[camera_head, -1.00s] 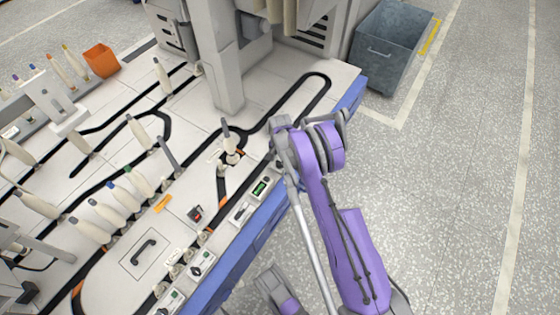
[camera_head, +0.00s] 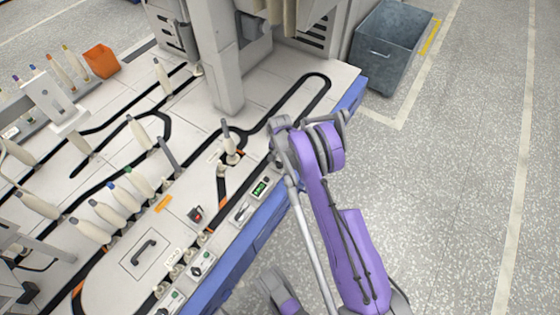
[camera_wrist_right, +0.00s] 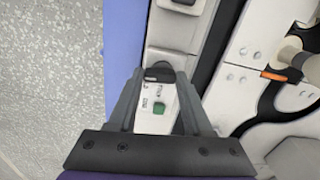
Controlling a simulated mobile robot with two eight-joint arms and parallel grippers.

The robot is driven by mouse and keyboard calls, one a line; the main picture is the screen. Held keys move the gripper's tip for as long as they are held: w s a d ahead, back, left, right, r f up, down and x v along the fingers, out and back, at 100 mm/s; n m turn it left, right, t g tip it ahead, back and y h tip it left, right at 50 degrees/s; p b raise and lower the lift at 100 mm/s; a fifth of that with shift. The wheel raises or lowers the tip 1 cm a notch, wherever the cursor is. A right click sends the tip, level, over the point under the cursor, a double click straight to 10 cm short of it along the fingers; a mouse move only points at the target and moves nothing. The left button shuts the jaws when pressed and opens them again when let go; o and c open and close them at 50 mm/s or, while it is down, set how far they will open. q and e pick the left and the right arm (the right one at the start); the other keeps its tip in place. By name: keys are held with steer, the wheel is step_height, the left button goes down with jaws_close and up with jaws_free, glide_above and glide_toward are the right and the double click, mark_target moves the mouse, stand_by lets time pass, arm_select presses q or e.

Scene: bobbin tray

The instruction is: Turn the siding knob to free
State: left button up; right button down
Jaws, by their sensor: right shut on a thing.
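The siding knob (camera_wrist_right: 159,73) is a small dark knob on a pale control panel, above a green button (camera_wrist_right: 158,107) in the right wrist view. My right gripper (camera_wrist_right: 160,76) is shut on it, with one finger on each side. The printed marks beside the knob are too small to read, so I cannot tell its setting. In the head view, my right gripper (camera_head: 277,158) is at the front edge of the machine table, and the wrist hides the knob.
Other control boxes (camera_head: 201,264) line the table's blue front edge. A bobbin (camera_head: 228,138) stands on the black track close left of my right gripper. Several bobbins stand farther left. A grey bin (camera_head: 392,55) is at the back right. The floor on the right is clear.

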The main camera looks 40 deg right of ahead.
steer(key=n, duration=0.4)
steer(key=shift+p, duration=0.35)
steer(key=n, duration=0.4)
steer(key=shift+w+d+n, duration=0.1)
steer(key=shift+n, duration=0.3)
steer(key=n, duration=0.4)
steer(key=shift+n, duration=0.3)
steer(key=shift+w+n+p, duration=0.1)
steer(key=shift+n+p, duration=0.25)
steer(key=shift+n, duration=1.25)
steer(key=shift+c, duration=1.6)
jaws_free()
steer(key=shift+r, duration=0.1)
step_height(320, 180, up, 11)
steer(key=p, duration=0.2)
steer(key=shift+p, duration=0.35)
